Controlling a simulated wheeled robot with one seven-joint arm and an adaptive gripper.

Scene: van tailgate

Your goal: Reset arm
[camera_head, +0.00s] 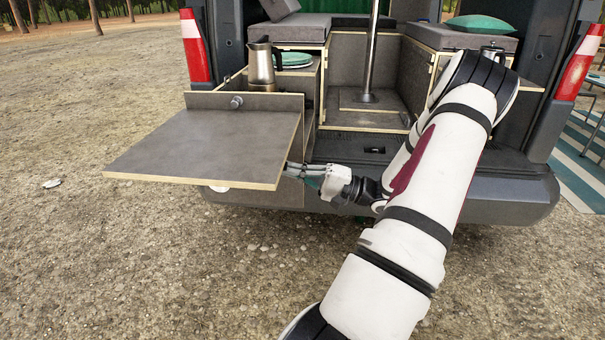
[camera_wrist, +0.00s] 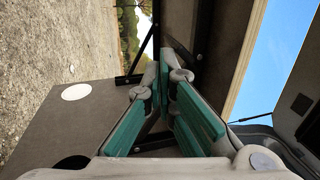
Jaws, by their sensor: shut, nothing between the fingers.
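My gripper (camera_head: 297,171) is at the right edge of the fold-out board (camera_head: 205,145), low beside the van's rear bumper. Part of the fingers is hidden by the board's edge in the head view. In the wrist view the gripper's teal-padded fingers (camera_wrist: 163,62) converge at their tips, shut with nothing held. My arm reaches from the bottom of the head view up toward the van and bends back to the left.
The board juts out left of the tailgate opening. A metal jug (camera_head: 263,65) and stacked plates (camera_head: 296,60) stand behind it. The bumper (camera_head: 470,195) is close to my gripper. A table post (camera_head: 371,50) stands inside. Open gravel ground (camera_head: 110,260) lies at left.

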